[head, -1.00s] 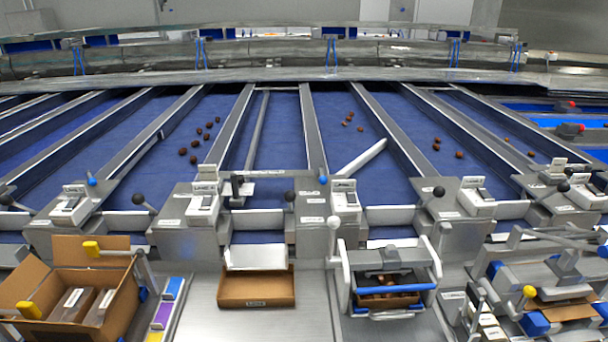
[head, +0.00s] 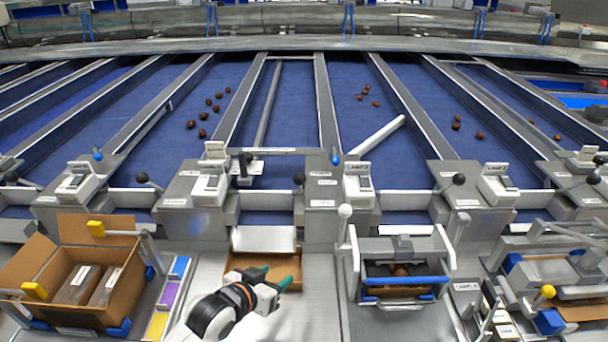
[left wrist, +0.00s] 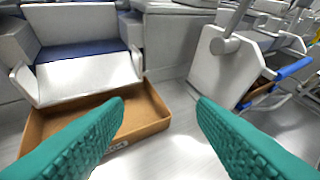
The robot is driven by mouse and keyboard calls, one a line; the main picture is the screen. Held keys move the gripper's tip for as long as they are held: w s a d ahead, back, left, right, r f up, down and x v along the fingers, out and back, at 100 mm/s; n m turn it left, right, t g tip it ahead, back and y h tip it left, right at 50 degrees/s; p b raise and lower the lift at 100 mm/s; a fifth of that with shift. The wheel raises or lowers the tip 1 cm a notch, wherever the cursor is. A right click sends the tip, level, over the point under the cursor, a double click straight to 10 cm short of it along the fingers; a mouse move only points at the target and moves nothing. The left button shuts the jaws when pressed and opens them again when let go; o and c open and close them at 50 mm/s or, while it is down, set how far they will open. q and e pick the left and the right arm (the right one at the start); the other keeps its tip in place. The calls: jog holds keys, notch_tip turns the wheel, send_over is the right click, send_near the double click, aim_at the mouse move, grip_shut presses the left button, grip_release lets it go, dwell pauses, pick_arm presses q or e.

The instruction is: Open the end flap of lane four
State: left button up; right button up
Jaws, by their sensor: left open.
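Blue lanes end in grey flaps: one (head: 268,200) at the centre, one (head: 405,201) to its right, one (head: 130,198) to its left. Each has a black-knobbed lever beside it, such as the centre one (head: 299,178). The lane labels are too small to read, so I cannot tell which is lane four. My left gripper (head: 272,278) is open and empty over the cardboard tray (head: 294,268), below the white chute (head: 264,239). In the left wrist view its green fingers (left wrist: 160,102) are apart; the chute (left wrist: 88,78) and tray (left wrist: 151,128) lie beyond them. My right gripper is not in view.
A metal frame with a blue bar (head: 405,280) stands right of the tray. An open cardboard box (head: 125,285) stands at left beside coloured strips (head: 166,300). Dates (head: 203,117) lie in several lanes.

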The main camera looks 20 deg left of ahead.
aim_at(304, 175)
pick_arm(q)
jog(key=w+a+r+t+h, duration=0.25)
jog(key=w+r+t, duration=0.25)
jog(key=w+r, duration=0.65)
jog(key=p+x, duration=0.1)
jog(key=x, duration=0.6)
jog(key=r+p+x, duration=0.1)
jog(key=x, duration=0.3)
jog(key=shift+w+a+p, duration=0.1)
jog(key=shift+a+p, duration=0.1)
jog(key=shift+p, duration=0.15)
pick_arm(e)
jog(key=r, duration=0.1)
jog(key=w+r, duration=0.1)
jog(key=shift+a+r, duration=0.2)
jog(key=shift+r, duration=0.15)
pick_arm(q)
grip_shut()
